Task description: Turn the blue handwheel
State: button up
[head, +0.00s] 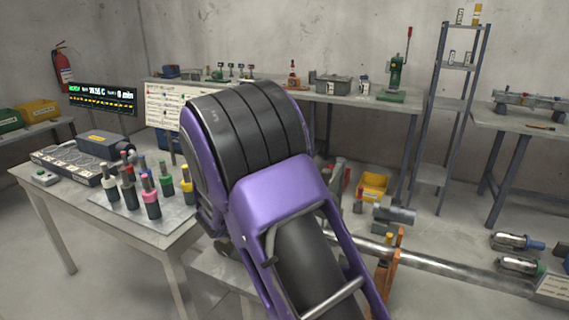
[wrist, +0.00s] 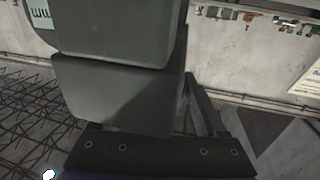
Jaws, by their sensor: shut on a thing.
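I cannot make out the blue handwheel in either view. In the head view my purple and black arm fills the middle and hides what lies behind it, and my gripper does not show past it. In the wrist view my gripper (wrist: 160,115) shows as dark grey parts above a black bolted plate. Large grey blocks fill the middle and upper left there. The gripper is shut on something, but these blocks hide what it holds.
A table (head: 60,197) at the left carries several coloured-collar tools (head: 150,195) and a dark box (head: 104,146). A metal shaft (head: 440,262) runs low to the right past an orange stand (head: 389,265). A yellow bin (head: 374,187) sits behind.

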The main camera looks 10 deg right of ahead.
jog(key=m+g+h+p, duration=0.1)
jog(key=m+g, duration=0.1)
jog(key=g, duration=0.1)
jog(key=m+g+h+p, duration=0.1)
jog(key=m+g+h, duration=0.1)
jog(key=g, duration=0.1)
jog(key=shift+w+r+m+h, duration=0.1)
jog(key=shift+m+h, duration=0.2)
jog(key=m+g, duration=0.2)
jog(key=g, duration=0.1)
jog(key=shift+d+h+p, duration=0.1)
jog(key=shift+h+p, duration=0.3)
jog(key=shift+m+g, duration=1)
jog(key=shift+g, duration=0.7)
jog(key=shift+m+g, duration=0.3)
jog(key=o, duration=1.3)
notch_tip(320, 180, up, 10)
